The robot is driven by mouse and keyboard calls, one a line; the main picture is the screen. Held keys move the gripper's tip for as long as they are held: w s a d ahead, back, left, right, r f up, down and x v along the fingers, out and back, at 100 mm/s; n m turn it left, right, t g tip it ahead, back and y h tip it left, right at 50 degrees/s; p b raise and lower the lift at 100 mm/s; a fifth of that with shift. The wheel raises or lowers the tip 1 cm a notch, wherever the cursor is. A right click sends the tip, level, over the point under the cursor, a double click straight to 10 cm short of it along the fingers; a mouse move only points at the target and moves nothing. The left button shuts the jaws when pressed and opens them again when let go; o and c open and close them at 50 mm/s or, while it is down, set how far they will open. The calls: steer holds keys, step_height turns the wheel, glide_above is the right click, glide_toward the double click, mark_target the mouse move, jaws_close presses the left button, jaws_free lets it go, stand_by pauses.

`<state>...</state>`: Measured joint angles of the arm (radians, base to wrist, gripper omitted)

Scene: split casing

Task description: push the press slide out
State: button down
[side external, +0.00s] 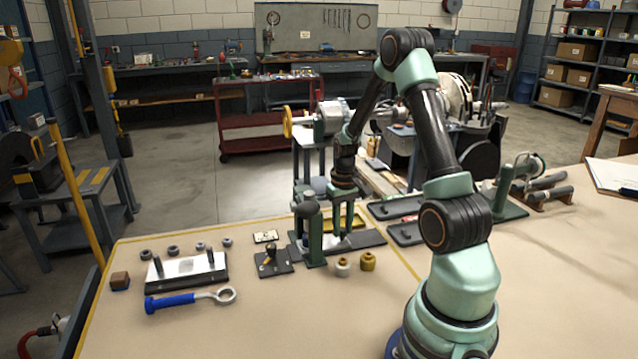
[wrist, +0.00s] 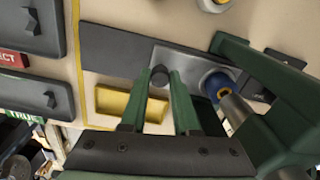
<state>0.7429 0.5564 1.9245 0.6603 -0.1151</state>
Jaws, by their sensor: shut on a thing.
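The press (side external: 313,235) is a green upright frame on a dark base near the back edge of the table; its green arm also shows in the wrist view (wrist: 270,85). The press slide (wrist: 188,62) is a silver plate on a dark flat rail (wrist: 115,48). A dark round knob (wrist: 159,76) stands at the slide's near end. My gripper (wrist: 160,75) has its two green fingers on either side of this knob, shut on it. A round part with a blue ring (wrist: 216,84) sits at the slide's other end beside the press ram, partly hidden. My gripper also shows at the press in the side view (side external: 343,228).
A yellow tray (wrist: 120,101) lies beside the rail. Brass and pale cylinders (side external: 367,261) stand in front of the press. A blue-handled tool (side external: 185,300) and a pegged plate (side external: 187,268) lie to the left. Dark lidded plates (side external: 400,207) lie to the right. The front table is clear.

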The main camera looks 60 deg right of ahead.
stand_by(0.3)
steer(key=s+d, duration=0.8)
steer(key=shift+s+d, duration=0.1)
steer(key=c, duration=0.6)
jaws_free()
steer(key=shift+c, duration=0.2)
steer(key=shift+r, duration=0.15)
step_height(320, 180, up, 12)
